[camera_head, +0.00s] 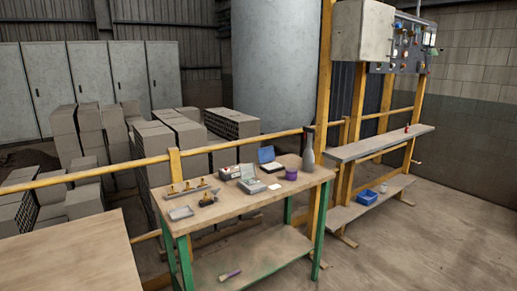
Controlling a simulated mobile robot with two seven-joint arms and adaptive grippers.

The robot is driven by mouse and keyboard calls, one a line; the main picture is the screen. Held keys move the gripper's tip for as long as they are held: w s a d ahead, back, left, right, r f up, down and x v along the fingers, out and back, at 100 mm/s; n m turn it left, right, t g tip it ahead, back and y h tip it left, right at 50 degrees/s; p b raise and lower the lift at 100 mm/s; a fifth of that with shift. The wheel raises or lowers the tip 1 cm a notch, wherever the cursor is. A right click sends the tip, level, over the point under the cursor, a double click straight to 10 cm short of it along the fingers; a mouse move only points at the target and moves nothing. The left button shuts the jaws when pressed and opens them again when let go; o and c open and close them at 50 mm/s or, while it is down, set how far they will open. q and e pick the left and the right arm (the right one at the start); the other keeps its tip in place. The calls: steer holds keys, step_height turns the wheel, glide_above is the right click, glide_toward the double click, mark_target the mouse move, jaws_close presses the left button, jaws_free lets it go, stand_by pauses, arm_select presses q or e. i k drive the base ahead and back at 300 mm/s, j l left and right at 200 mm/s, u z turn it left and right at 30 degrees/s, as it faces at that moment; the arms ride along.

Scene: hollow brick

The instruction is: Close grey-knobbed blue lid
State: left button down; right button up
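A small blue box-like thing (268,157) stands at the back of the green-legged workbench (235,205). Its blue upper panel looks raised, like an open lid. It is too small to make out a grey knob. A grey case (250,181) sits just in front of it, and its lid also looks raised. A blue open bin (366,197) rests on the lower shelf of the rack at the right; no lid shows on it. Neither of my grippers is in view.
A bare wooden tabletop (70,255) is at the lower left. Floor at the right is clear.

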mark_target(267, 154)
steer(key=i+l, duration=0.25)
steer(key=i, duration=0.15)
steer(key=i+l, duration=0.2)
steer(key=i, duration=0.25)
steer(key=i+l, duration=0.25)
steer(key=i, duration=0.15)
steer(key=u, duration=0.05)
